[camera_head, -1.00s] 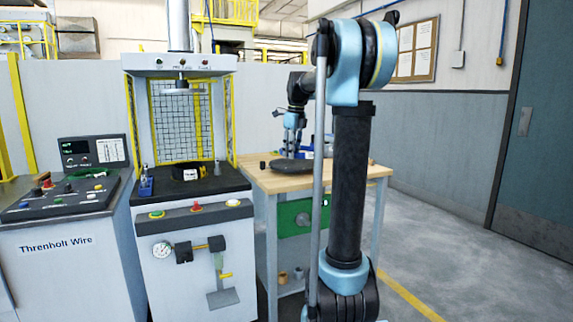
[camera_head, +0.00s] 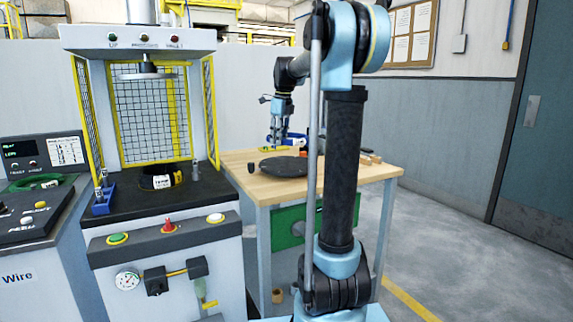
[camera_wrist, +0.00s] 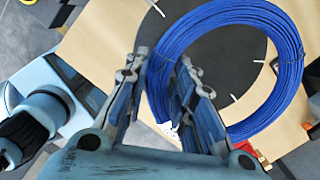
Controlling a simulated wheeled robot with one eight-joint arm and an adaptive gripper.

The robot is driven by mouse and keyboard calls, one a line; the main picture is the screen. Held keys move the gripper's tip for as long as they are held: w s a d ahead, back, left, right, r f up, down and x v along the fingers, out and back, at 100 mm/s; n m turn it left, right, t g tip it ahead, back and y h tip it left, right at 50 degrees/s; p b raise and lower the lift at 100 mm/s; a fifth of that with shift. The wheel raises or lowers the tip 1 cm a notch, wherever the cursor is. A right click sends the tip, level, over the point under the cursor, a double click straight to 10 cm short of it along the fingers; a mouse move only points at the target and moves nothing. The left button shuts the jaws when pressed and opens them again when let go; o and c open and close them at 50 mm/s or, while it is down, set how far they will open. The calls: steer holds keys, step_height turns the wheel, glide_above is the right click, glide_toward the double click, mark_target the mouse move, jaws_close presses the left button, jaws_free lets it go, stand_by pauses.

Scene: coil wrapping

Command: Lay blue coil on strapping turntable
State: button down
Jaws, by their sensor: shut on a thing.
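The blue coil (camera_wrist: 288,68) is a ring of bundled wire, large in the wrist view. My gripper (camera_wrist: 162,68) has its fingers on either side of the coil's left part and is shut on it. The dark round strapping turntable (camera_wrist: 225,62) shows through and around the ring, with short white marks. In the head view the turntable (camera_head: 284,167) lies on the wooden bench, and my gripper (camera_head: 278,138) is above its back part. The coil is hard to make out there. I cannot tell whether it touches the turntable.
The wooden bench (camera_head: 250,186) carries a small dark cylinder (camera_head: 251,168) left of the turntable and small items at its back right. A control console (camera_head: 35,215) is further left.

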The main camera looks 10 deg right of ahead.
steer(key=shift+w+f, duration=0.15)
steer(key=shift+w, duration=0.05)
glide_above(278, 168)
steer(key=f, duration=0.4)
steer(key=shift+s+f, duration=0.3)
steer(key=shift+s, duration=0.05)
steer(key=shift+d+f, duration=0.1)
steer(key=shift+f, duration=2.45)
steer(key=c, duration=1.3)
jaws_free()
steer(key=shift+s, duration=0.1)
steer(key=shift+c, duration=0.2)
steer(key=shift+r, duration=0.1)
